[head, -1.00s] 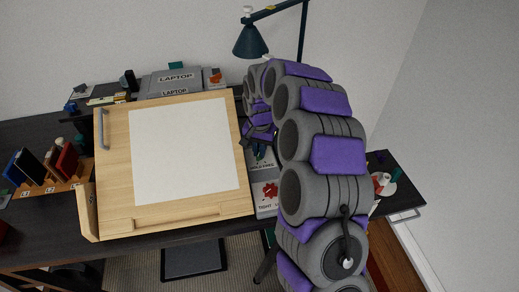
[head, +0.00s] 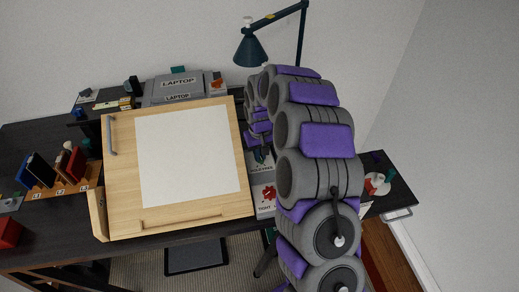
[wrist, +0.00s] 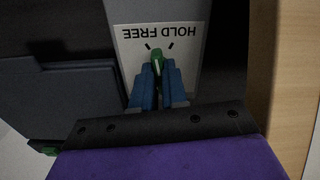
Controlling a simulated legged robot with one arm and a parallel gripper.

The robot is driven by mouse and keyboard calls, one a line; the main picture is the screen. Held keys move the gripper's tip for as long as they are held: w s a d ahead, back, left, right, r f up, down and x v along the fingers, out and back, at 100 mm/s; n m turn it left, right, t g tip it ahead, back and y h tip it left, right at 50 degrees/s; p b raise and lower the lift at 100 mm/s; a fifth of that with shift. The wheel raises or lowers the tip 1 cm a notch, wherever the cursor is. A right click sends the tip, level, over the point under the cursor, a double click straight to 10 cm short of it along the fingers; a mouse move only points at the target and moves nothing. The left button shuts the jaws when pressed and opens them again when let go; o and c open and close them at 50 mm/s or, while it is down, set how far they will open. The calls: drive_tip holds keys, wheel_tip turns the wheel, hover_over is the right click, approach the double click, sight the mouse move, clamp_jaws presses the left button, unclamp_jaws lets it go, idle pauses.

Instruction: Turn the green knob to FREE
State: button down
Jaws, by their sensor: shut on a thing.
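The green knob (wrist: 157,58) shows in the wrist view, on a pale plate (wrist: 190,70) lettered HOLD and FREE, upside down to this camera. Two short black marks stand by the lettering. The knob's far end lies between them; which mark it is nearer I cannot tell for sure. My gripper (wrist: 158,76) has its blue fingers closed on the two sides of the knob, hiding its near part. In the head view the HOLD FREE plate (head: 262,169) shows just right of the board, and my arm partly covers the gripper and knob.
A tilted wooden drawing board (head: 225,213) with a white sheet stands close left of my arm. Below the plate is a red knob (head: 269,192) on a plate lettered TIGHT. A laptop box (head: 172,85) and a blue lamp (head: 250,50) are behind.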

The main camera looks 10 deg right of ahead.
drive_tip(key=shift+w+r+n+p, duration=0.1)
drive_tip(key=shift+n+p, duration=0.85)
drive_tip(key=shift+n, duration=1.25)
drive_tip(key=c, duration=1.2)
unclamp_jaws()
drive_tip(key=shift+o, duration=0.2)
wheel_tip(320, 180, up, 17)
drive_tip(key=p, duration=0.1)
drive_tip(key=shift+r, duration=0.1)
